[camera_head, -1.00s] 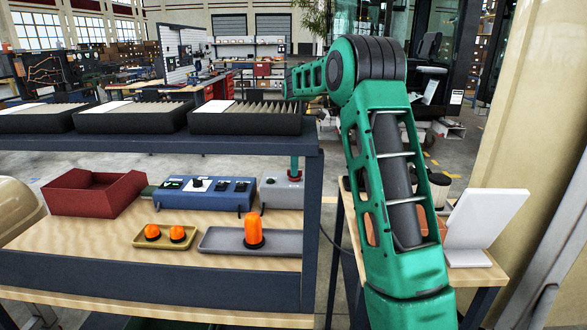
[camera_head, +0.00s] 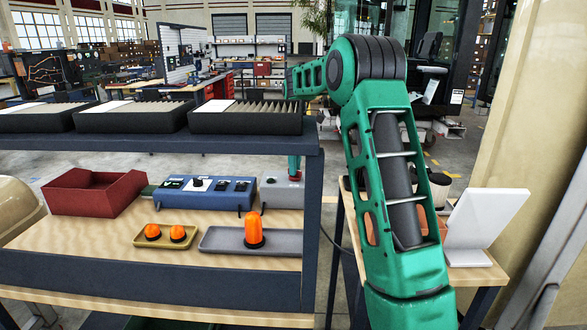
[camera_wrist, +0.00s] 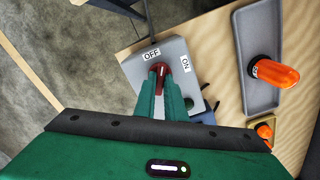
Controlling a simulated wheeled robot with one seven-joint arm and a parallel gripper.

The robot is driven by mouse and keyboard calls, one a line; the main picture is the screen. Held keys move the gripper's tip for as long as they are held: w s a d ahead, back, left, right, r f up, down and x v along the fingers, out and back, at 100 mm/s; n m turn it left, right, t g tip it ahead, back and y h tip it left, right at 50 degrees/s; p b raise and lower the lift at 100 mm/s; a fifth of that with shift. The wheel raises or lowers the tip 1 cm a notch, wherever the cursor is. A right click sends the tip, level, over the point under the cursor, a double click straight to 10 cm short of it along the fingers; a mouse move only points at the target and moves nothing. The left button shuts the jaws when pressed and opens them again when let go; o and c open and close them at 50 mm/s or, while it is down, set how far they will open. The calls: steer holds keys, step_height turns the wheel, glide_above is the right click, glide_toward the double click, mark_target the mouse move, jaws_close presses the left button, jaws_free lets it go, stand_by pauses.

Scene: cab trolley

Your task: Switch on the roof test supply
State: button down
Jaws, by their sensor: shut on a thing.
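The roof test supply appears to be the small grey box with a red rotary handle (camera_wrist: 161,68) on top. In the wrist view, its grey top (camera_wrist: 135,70) carries the labels OFF and ON. The handle's white mark lies between the two labels, nearer OFF; its exact setting is hard to tell. My gripper (camera_wrist: 160,88) is shut on the handle, with one green finger on each side. In the head view, the grey box (camera_head: 284,195) stands at the shelf's right end beside the blue unit (camera_head: 205,193). My gripper (camera_head: 294,166) reaches it from above, mostly hidden by the upper shelf.
A grey tray (camera_head: 215,243) with one orange beacon (camera_head: 254,231) and a tan tray (camera_head: 165,243) with two orange lamps lie in front. A red bin (camera_head: 95,195) is at left. The upper shelf (camera_head: 150,142) and right post (camera_head: 312,230) crowd the box.

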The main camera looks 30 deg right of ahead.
steer(key=m, duration=1.1)
steer(key=shift+m, duration=0.4)
stand_by(0.3)
steer(key=c, duration=1.8)
jaws_free()
step_height(320, 180, up, 11)
steer(key=shift+w+f, duration=0.1)
